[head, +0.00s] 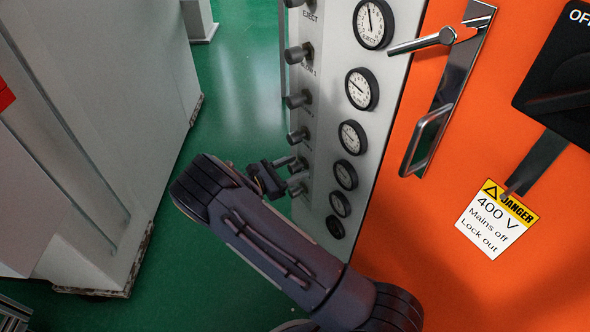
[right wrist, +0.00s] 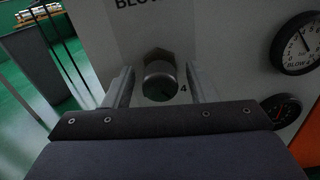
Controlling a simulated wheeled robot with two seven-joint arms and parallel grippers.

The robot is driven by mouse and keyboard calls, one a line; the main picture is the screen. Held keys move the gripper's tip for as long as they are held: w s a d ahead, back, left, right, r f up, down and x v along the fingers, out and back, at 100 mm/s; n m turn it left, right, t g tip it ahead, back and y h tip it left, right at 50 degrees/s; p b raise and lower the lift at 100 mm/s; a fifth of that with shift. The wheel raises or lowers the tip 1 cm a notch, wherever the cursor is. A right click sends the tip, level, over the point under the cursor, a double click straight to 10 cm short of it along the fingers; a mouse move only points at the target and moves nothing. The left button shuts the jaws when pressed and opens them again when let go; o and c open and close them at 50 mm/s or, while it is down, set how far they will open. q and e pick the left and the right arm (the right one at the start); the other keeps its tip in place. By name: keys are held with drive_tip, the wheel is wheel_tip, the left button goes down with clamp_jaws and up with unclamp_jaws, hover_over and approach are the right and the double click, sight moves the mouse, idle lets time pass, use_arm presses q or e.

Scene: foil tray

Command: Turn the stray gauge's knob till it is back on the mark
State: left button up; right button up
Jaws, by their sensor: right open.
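A pale panel (head: 318,120) carries a column of round gauges, including the top gauge (head: 373,23) and a lower gauge (head: 352,137), with a column of grey knobs (head: 298,100) to their left. My right gripper (head: 285,170) is at the lower knobs. In the right wrist view, one knob (right wrist: 159,76) stands between the open fingers of this gripper (right wrist: 160,85), with a gap on each side. A "4" is printed beside it. A white gauge (right wrist: 296,43) marked BLOW and a darker gauge (right wrist: 281,112) are at the right. I cannot tell which gauge is stray. My left gripper is out of view.
An orange cabinet (head: 440,240) with a metal handle (head: 425,142), a lever (head: 422,42) and a danger sign (head: 497,219) stands right of the panel. A grey cabinet (head: 100,130) stands at the left. Green floor (head: 240,90) is clear between them.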

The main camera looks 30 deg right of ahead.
drive_tip(key=shift+d, duration=0.35)
drive_tip(key=c, duration=1)
